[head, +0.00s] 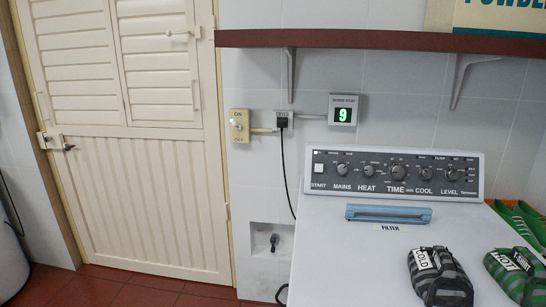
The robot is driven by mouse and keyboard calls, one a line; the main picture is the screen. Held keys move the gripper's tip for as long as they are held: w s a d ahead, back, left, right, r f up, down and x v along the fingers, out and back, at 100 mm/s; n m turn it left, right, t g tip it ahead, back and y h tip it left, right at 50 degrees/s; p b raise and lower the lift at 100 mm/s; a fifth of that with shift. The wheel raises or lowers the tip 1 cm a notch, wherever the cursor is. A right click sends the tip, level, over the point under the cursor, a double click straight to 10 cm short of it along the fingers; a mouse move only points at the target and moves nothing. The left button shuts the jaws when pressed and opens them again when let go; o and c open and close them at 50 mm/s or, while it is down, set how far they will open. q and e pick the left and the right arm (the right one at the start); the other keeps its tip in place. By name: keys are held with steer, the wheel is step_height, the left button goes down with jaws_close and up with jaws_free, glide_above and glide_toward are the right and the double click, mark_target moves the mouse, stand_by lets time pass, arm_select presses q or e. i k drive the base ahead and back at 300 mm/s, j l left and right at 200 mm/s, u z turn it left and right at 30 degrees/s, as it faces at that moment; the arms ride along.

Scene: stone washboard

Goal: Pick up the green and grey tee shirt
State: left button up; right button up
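A green and grey striped bundle of cloth (520,278), which looks like the tee shirt, lies on the white top of the machine at the lower right. A white tag reading HOT lies on it, and the frame edge cuts part of it off. A dark grey and black striped bundle (447,287) with a white tag that seems to read COLD lies to its left, a little apart. Neither of my grippers is in the head view.
The white machine (345,265) has a knob panel (396,174) at its back and a blue filter handle (388,214). Green items (522,222) sit at the right edge. A brown shelf (390,40) overhangs the machine. A louvred door (130,140) and red floor are at left.

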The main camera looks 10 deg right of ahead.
mark_target(518, 272)
steer(key=z, duration=1.75)
